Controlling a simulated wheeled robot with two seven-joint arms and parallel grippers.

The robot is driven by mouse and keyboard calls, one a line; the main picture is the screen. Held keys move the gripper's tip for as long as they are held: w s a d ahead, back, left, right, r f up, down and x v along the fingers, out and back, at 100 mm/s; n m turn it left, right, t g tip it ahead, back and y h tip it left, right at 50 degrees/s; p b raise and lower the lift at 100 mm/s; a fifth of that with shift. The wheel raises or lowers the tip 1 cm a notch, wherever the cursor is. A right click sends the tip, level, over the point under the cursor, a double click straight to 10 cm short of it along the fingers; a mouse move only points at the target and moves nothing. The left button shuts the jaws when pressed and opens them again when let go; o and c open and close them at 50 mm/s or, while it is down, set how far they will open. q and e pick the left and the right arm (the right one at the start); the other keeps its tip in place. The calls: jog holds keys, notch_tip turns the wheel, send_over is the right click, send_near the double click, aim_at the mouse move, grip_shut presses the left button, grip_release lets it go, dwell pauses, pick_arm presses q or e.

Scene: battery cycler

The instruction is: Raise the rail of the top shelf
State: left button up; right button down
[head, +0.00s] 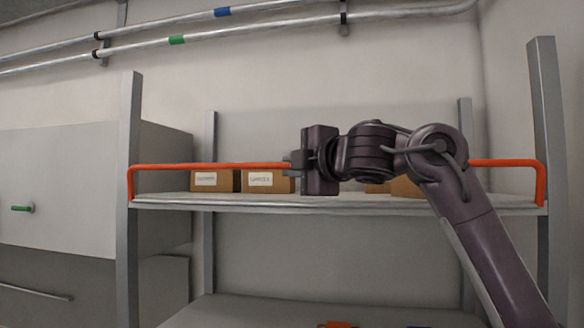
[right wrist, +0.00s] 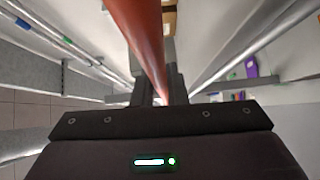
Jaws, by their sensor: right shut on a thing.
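The orange rail (head: 210,165) runs across the front of the top shelf (head: 230,204), above the board's front edge. Its ends bend down beside the left and right posts. My right gripper (head: 291,161) is at the rail's middle and shut on it. The gripper body and wrist hide part of the rail. In the right wrist view the rail (right wrist: 142,40) passes between the fingers (right wrist: 155,88). My left gripper is not in view.
Labelled cardboard boxes (head: 216,181) stand on the shelf behind the rail, some partly hidden by my right arm. Grey posts (head: 130,230) flank the shelf. A grey cabinet (head: 65,190) is at the left. Pipes (head: 270,24) run overhead. A lower shelf (head: 260,312) shows at the bottom.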

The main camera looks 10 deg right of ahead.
jog(key=shift+w+d+r+m, duration=0.1)
jog(key=shift+w+r+m, duration=0.05)
jog(key=shift+w+m, duration=0.15)
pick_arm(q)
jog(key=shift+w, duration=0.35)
pick_arm(e)
jog(key=shift+w+d+m+g, duration=0.1)
jog(key=shift+w+m+g, duration=0.2)
jog(key=shift+g, duration=0.3)
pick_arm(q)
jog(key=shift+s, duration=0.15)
pick_arm(e)
jog(key=c, duration=1.5)
grip_release()
jog(key=shift+w, duration=0.1)
jog(key=shift+o, duration=0.2)
